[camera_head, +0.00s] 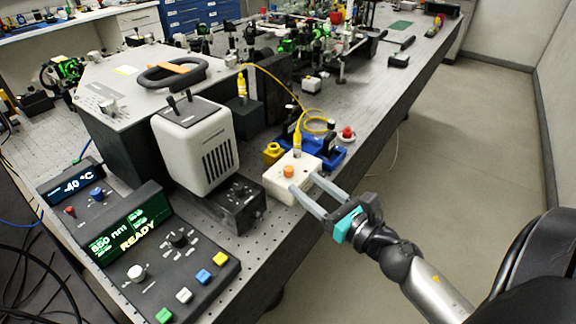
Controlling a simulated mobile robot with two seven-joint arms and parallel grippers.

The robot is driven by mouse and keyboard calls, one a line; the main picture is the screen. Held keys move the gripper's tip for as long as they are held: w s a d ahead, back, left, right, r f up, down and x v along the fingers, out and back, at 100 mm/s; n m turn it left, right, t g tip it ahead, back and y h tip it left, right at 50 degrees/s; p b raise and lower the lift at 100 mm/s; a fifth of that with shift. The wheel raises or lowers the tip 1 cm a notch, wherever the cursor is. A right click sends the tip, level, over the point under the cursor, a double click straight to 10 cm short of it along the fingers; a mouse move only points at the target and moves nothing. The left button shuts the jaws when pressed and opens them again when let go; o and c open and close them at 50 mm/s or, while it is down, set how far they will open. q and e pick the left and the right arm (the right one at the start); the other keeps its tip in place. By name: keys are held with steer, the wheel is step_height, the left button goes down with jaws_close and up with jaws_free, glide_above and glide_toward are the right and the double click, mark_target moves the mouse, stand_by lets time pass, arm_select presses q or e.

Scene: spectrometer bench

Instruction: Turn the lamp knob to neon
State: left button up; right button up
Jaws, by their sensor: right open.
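A small white box (275,186) with an orange knob (288,171) on its top stands near the bench's right edge; a yellow cable plug (297,144) rises at its back. I take this orange knob for the lamp knob; its markings are too small to read. My right gripper (302,183) is open, its two grey fingers reaching in from the lower right. The fingertips are close to the box's right side, just right of the knob, with nothing between them. I cannot tell whether they touch the box. My left gripper is not in view.
A white vented unit (195,145) stands left of the box. A blue tray (318,152) with parts lies behind it. The floor (460,150) at right is clear.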

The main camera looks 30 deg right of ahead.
mark_target(292, 173)
steer(key=shift+w+a+p, duration=0.25)
steer(key=shift+w, duration=1.5)
steer(key=shift+w+a+p, duration=0.2)
steer(key=shift+w+p, duration=0.05)
steer(key=shift+w, duration=1.45)
jaws_close()
